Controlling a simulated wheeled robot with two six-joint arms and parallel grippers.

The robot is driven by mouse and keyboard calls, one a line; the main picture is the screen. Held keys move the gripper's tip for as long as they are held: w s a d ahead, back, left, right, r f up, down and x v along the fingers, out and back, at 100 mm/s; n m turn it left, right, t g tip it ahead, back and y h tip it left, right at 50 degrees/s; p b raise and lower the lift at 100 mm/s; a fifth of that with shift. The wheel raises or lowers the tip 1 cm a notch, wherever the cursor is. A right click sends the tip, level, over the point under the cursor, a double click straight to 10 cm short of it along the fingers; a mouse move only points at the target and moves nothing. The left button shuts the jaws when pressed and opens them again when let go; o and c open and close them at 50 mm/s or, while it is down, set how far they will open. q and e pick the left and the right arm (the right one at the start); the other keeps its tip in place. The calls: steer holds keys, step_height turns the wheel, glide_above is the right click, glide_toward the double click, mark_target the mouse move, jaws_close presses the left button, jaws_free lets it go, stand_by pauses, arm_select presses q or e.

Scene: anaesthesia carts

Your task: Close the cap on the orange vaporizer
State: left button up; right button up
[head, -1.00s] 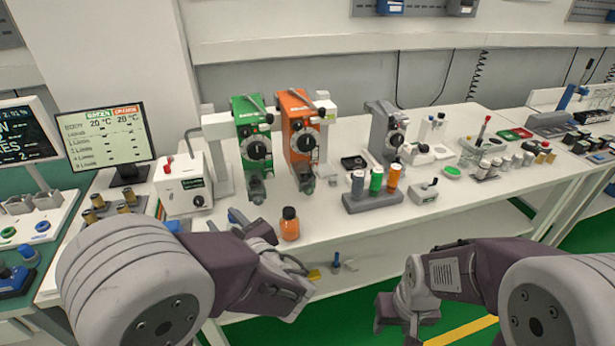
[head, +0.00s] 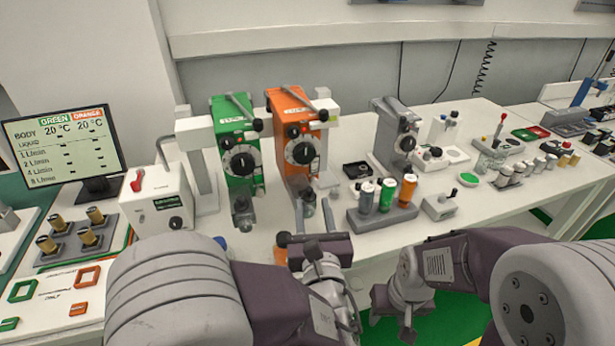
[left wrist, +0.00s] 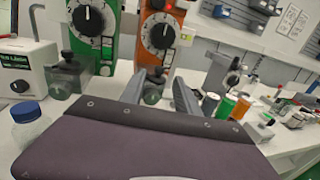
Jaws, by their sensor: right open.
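The orange vaporizer (head: 291,135) stands upright between the green vaporizer (head: 235,150) and a grey one. Its small filler (head: 309,204) is low at its front; whether the filler's cap is open or shut I cannot tell. My left gripper (head: 313,216) is in front of the orange vaporizer, fingers apart on either side of the filler. In the left wrist view, the open fingers (left wrist: 159,92) frame the filler (left wrist: 153,91), with nothing clearly held between them. My right gripper (head: 392,318) is open and low before the bench, away from the vaporizers.
A blue-capped bottle (left wrist: 28,122) stands left in the wrist view. A grey rack (head: 382,217) holding grey, green and orange cylinders is close on the right.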

mark_target(309, 189)
arm_select(q)
steer(key=w, duration=0.6)
steer(key=w+a, duration=0.1)
steer(key=w, duration=0.1)
steer(key=shift+w, duration=0.4)
jaws_close()
